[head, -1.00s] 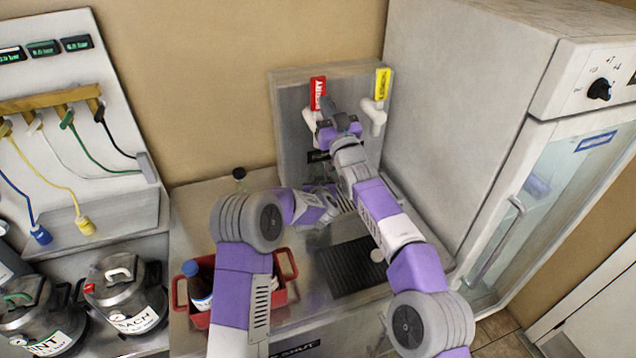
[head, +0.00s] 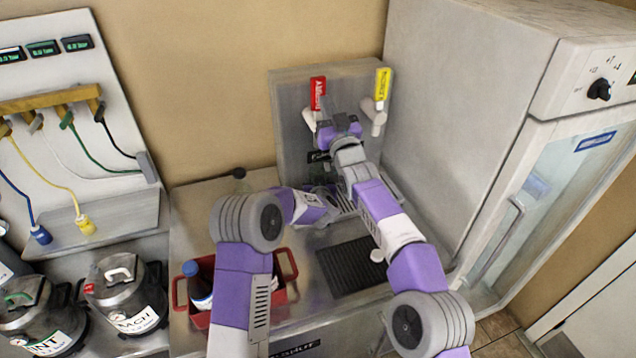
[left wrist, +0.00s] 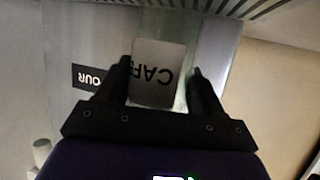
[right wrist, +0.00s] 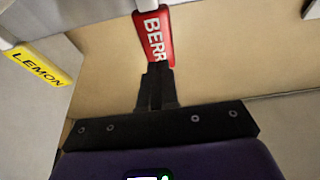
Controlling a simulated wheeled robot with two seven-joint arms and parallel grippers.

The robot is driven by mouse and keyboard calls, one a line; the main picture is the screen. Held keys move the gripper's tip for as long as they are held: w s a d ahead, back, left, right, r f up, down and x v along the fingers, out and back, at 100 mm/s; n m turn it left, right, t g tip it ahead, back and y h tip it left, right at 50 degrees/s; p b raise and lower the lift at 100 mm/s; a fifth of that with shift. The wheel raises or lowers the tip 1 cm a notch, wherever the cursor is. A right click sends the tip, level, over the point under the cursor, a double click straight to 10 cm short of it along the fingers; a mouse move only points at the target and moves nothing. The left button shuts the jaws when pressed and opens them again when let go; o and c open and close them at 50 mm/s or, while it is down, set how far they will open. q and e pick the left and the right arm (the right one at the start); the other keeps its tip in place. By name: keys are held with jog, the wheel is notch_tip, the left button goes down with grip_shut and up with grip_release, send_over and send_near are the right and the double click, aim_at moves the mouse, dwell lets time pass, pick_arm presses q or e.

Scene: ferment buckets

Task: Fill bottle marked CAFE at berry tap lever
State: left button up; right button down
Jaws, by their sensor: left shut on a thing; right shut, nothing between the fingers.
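The bottle marked CAFE (left wrist: 158,75) is between the fingers of my left gripper (left wrist: 160,68), which is shut on it. Its pale label reads upside down in the left wrist view. In the head view my arms largely hide the bottle. The red berry tap lever (head: 318,93) stands upright on the tap panel, and it also shows in the right wrist view (right wrist: 154,35). My right gripper (right wrist: 157,70) is shut and empty, its tips at the lever's lower end; I cannot tell whether they touch.
A yellow lemon lever (head: 382,84) is right of the berry lever. A red crate (head: 291,268) with a dark bottle (head: 199,291) stands on the counter. A black drip mat (head: 350,268) lies in front. A tall fridge (head: 470,110) bounds the right side.

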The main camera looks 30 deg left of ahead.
jog(key=s+d, duration=0.6)
jog(key=d, duration=0.1)
jog(key=shift+s+d, duration=0.25)
jog(key=shift+d, duration=0.05)
dwell(0.6)
pick_arm(q)
jog(key=s+d, duration=0.9)
jog(key=d, duration=0.2)
jog(key=shift+s+d, duration=0.25)
jog(key=shift+s, duration=0.15)
pick_arm(e)
jog(key=shift+r, duration=0.1)
dwell(0.9)
dwell(0.3)
